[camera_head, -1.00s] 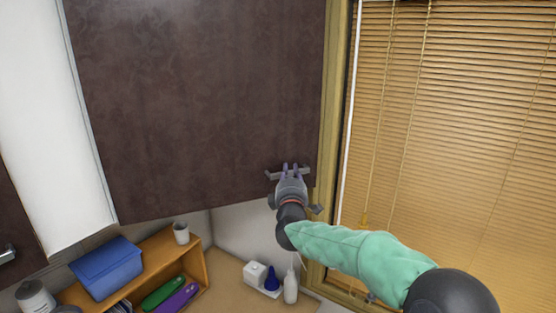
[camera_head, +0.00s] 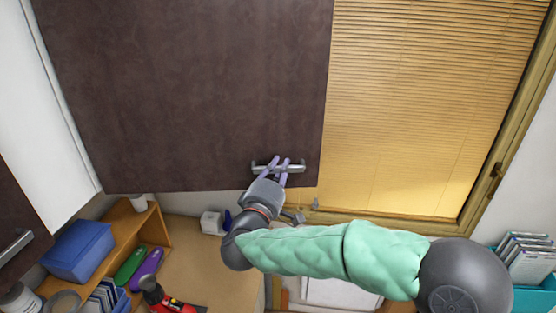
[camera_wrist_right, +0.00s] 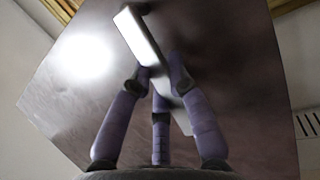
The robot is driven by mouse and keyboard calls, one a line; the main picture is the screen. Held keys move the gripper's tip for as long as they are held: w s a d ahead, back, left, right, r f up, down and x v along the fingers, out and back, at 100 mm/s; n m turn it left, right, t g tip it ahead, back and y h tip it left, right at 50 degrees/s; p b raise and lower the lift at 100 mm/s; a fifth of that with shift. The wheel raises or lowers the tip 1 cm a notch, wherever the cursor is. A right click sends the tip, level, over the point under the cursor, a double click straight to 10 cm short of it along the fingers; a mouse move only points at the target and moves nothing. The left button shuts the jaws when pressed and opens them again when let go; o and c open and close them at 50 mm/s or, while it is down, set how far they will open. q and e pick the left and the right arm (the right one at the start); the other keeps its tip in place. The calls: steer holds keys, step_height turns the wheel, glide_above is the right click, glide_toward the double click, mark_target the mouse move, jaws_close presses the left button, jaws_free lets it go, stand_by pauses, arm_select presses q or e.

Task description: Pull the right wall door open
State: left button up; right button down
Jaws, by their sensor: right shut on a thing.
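The right wall door (camera_head: 190,90) is a dark brown panel on the wall cabinet, filling the upper left of the head view. Its right edge overlaps the window blind, so it stands somewhat out from the cabinet. A metal bar handle (camera_head: 259,168) sits near its lower right corner. My right gripper (camera_head: 283,167) is shut on this handle, its purple fingers around the bar. In the right wrist view the fingers close about the handle (camera_wrist_right: 138,36), with the door (camera_wrist_right: 235,70) behind it. My left gripper is not in view.
A second dark door (camera_head: 15,205) with a handle is at the far left. Below, a wooden shelf (camera_head: 128,232) holds a blue box (camera_head: 78,251). A white item (camera_head: 211,222) stands on the desk (camera_head: 205,268). A window blind (camera_head: 420,110) is at right.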

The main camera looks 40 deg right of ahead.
steer(key=shift+s+a+m+g, duration=0.3)
steer(key=shift+s+a, duration=0.3)
steer(key=c, duration=1.4)
jaws_free()
steer(key=shift+w, duration=0.1)
steer(key=v, duration=1.2)
steer(key=shift+f, duration=0.1)
steer(key=shift+w, duration=0.1)
